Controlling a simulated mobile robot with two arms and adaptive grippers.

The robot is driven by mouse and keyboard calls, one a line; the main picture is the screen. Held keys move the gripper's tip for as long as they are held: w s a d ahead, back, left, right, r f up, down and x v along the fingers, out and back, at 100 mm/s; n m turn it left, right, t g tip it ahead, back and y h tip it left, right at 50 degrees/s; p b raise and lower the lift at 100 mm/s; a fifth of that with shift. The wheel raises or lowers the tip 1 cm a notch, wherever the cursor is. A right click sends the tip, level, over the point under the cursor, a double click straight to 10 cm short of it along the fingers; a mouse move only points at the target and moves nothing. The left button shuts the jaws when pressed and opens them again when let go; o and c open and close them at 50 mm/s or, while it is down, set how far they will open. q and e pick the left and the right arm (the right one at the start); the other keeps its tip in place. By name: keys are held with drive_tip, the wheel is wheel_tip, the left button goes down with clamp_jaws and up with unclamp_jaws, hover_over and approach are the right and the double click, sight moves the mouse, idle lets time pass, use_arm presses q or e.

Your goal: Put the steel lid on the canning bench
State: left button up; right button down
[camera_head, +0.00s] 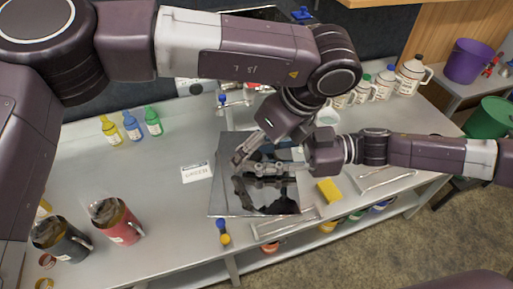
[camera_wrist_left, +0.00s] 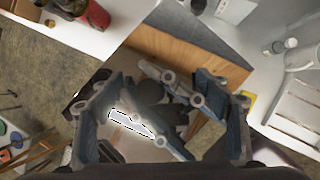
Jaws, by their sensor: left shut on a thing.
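The steel lid (camera_head: 226,190) is a large square mirror-like plate over the middle of the grey bench (camera_head: 160,215). It reflects dark gripper shapes, and in the left wrist view the lid (camera_wrist_left: 178,48) seems to mirror brown wood. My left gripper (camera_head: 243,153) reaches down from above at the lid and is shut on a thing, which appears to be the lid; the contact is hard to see. My right gripper (camera_head: 272,171) comes in from the right over the lid; its finger opening is lost among reflections. I cannot tell whether the lid touches the bench.
A card (camera_head: 196,172) reading GREEN lies left of the lid. Yellow, blue and green bottles (camera_head: 132,126) stand behind it. Dark and red cans (camera_head: 115,222) are at the front left. A yellow sponge (camera_head: 328,190) and a tray (camera_head: 386,178) lie right; white jugs (camera_head: 410,75) stand at the back.

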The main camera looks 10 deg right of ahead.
use_arm(q)
drive_tip(key=o, duration=1.8)
drive_tip(key=shift+s+d+f, duration=0.2)
drive_tip(key=shift+s, duration=0.25)
drive_tip(key=shift+w+r, duration=0.1)
drive_tip(key=shift+r, duration=0.2)
drive_tip(key=v, duration=1.1)
drive_tip(key=shift+r, duration=0.4)
